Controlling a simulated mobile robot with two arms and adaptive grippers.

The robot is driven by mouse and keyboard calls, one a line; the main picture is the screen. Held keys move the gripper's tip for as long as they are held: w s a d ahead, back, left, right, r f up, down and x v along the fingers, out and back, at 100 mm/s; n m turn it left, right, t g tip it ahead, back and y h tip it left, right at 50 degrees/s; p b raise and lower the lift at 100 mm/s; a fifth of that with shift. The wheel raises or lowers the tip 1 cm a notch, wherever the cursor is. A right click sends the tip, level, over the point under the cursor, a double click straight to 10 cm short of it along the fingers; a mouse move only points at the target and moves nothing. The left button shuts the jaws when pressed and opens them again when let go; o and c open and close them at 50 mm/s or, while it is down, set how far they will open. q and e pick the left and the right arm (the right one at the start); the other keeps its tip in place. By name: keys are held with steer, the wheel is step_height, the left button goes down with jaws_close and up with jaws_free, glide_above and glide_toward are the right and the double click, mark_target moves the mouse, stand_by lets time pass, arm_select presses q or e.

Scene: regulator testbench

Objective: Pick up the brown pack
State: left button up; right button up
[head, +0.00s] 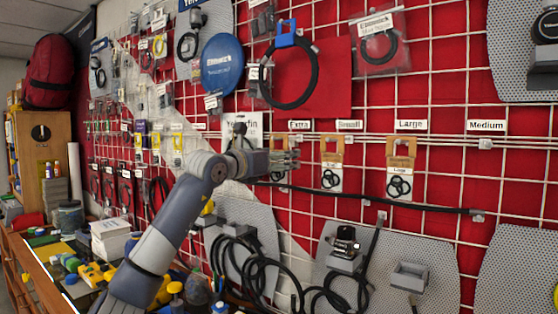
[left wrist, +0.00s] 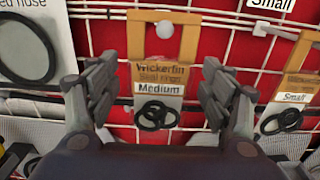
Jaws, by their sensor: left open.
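Brown packs of black seal rings hang on the white wire grid. In the left wrist view, a brown pack (left wrist: 160,75) marked "Medium" hangs upright straight ahead, with black rings at its bottom. My left gripper (left wrist: 158,88) is open, with one finger on each side of this pack; I cannot tell how far ahead the pack is. In the head view my left gripper (head: 288,158) is in front of the grid and largely hides this pack. Two more brown packs, one (head: 332,160) and another (head: 400,165), hang to its right. My right gripper is not in view.
A neighbouring "Small" pack (left wrist: 291,98) hangs close to the right finger in the left wrist view. A horizontal black rod (head: 375,202) and grey perforated panels (head: 440,262) lie below the packs.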

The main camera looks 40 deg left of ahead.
arm_select(q)
steer(key=shift+w, duration=0.35)
steer(key=shift+s, duration=0.15)
steer(key=shift+c, duration=1.4)
steer(key=c, duration=0.7)
steer(key=shift+a+r, duration=0.1)
steer(key=shift+r, duration=0.05)
steer(key=shift+r, duration=0.1)
